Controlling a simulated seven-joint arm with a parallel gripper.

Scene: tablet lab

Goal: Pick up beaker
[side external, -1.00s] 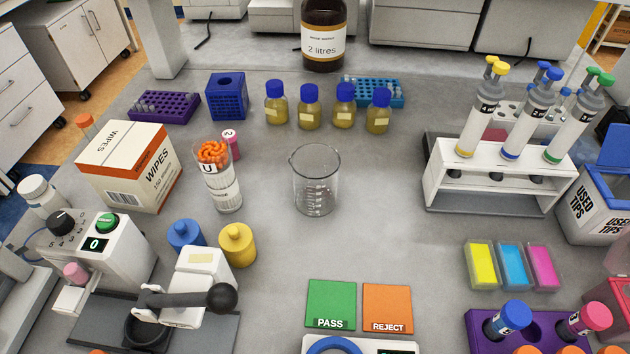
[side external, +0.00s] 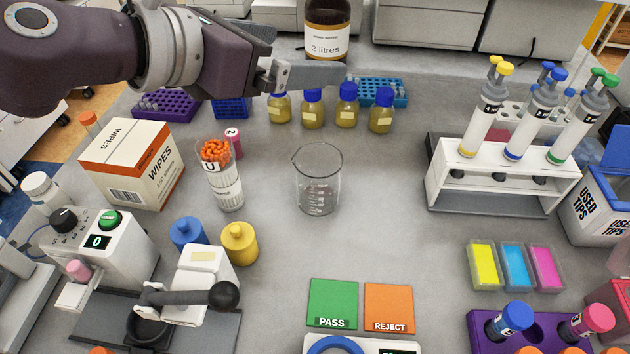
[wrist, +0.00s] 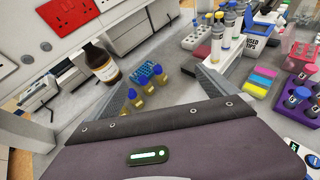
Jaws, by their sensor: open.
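The beaker (side external: 318,182) is clear glass with printed markings. It stands upright and looks empty, in the middle of the bench in the side view. My gripper (side external: 308,58) enters from the upper left in the side view, above the back of the bench and apart from the beaker. Its two fingers are spread, with nothing between them. In the wrist view my gripper (wrist: 163,84) also shows open. I cannot make out the beaker there.
A tube of orange pieces (side external: 222,178) stands left of the beaker. Several blue-capped bottles (side external: 346,108) and a large brown bottle (side external: 326,32) stand behind it. A pipette rack (side external: 500,185) is on the right. The bench around the beaker is clear.

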